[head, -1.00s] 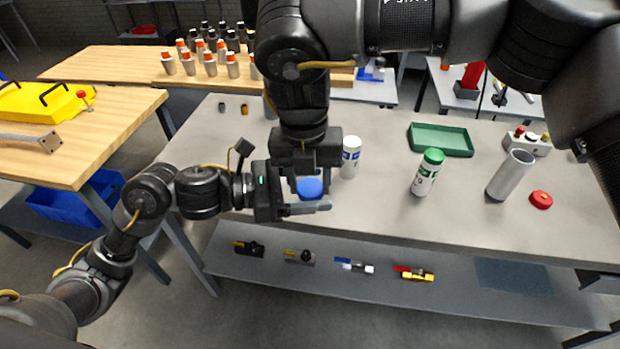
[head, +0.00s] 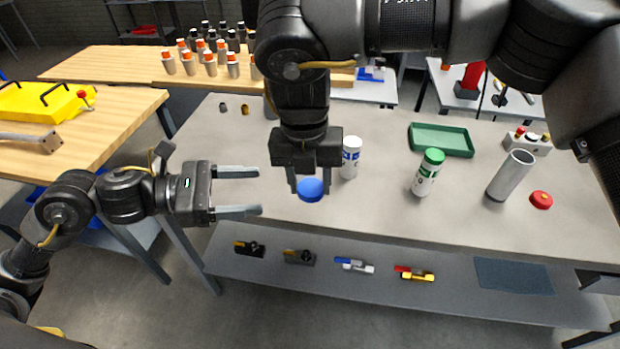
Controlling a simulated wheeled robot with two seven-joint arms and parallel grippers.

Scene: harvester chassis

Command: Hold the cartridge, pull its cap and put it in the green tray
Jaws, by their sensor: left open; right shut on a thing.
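A round blue cap (head: 311,189) is between the fingers of my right gripper (head: 309,182), which is shut on it above the near part of the grey table. Nothing else shows in that grip. My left gripper (head: 238,191) is open and empty, to the left of the cap and apart from it. A white cartridge with blue marks (head: 350,158) stands upright just right of my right gripper. A white cartridge with a green cap (head: 427,173) stands further right. The green tray (head: 441,152) lies empty towards the back right.
A grey open cylinder (head: 510,176) stands at the right, with a red cap (head: 541,200) beside it. A button box (head: 527,143) is behind them. Valves (head: 355,265) lie on the lower shelf. The table's left part is mostly clear.

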